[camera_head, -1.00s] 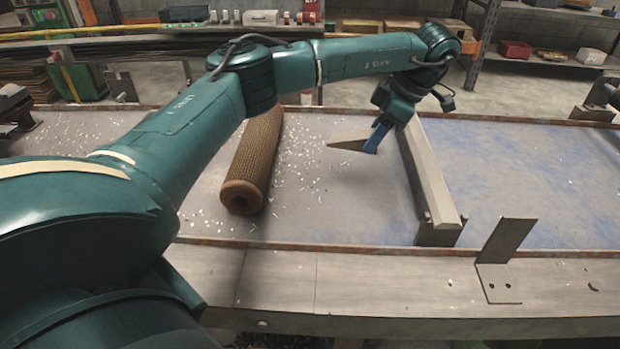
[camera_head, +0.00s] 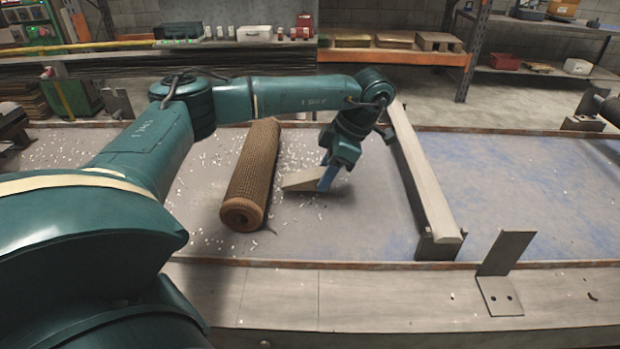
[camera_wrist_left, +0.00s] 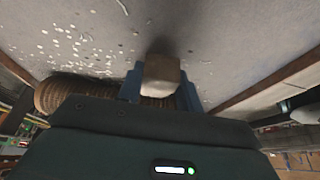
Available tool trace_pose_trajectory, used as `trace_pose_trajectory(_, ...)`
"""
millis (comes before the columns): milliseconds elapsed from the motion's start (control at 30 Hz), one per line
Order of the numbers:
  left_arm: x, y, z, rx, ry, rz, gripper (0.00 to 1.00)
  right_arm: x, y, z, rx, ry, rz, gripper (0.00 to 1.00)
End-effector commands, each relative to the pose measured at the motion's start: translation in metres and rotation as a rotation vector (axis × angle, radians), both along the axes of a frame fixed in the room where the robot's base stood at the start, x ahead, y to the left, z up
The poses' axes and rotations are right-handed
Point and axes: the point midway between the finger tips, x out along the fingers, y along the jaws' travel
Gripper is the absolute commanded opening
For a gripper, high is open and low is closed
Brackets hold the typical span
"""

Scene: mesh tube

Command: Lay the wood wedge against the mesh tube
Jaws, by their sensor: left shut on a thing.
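The mesh tube (camera_head: 252,172) is a brown rolled cylinder lying lengthwise on the table, its open end towards me. My left gripper (camera_head: 326,178) is shut on the wood wedge (camera_head: 300,180), just right of the tube. The wedge's thin end points left at the tube; a narrow gap seems to show between them. Whether the wedge touches the table is unclear. In the left wrist view the wedge's thick end (camera_wrist_left: 161,76) sits between the blue fingers, and the tube (camera_wrist_left: 75,93) shows behind the gripper. My right gripper is not in view.
A pale wooden bar (camera_head: 425,185) with a dark bracket at its near end lies across the table to the right. An angled metal bracket (camera_head: 503,265) stands on the near ledge. White chips are scattered around the tube. The bluish table surface at right is clear.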

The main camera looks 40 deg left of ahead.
Motion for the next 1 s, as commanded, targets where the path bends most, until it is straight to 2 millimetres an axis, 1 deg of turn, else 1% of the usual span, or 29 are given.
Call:
trace_pose_trajectory(167, -0.011, 0.013, -0.008, 0.001, 0.002, 0.002, 0.10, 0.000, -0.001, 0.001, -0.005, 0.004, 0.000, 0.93)
trace_pose_trajectory(300, -0.021, 0.024, -0.021, 0.001, 0.004, 0.001, 0.10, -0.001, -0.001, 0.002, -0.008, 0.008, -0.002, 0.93)
trace_pose_trajectory(667, -0.021, 0.024, -0.027, -0.001, 0.001, -0.001, 0.10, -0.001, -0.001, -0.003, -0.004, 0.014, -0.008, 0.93)
trace_pose_trajectory(700, -0.021, 0.024, -0.027, -0.001, 0.001, -0.001, 0.37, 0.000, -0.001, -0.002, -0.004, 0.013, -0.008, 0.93)
trace_pose_trajectory(933, -0.021, 0.024, -0.027, -0.001, 0.001, -0.001, 0.56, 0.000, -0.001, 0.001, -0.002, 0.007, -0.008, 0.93)
trace_pose_trajectory(1000, -0.021, 0.024, -0.027, -0.001, 0.001, 0.000, 0.58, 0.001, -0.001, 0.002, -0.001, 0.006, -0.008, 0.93)
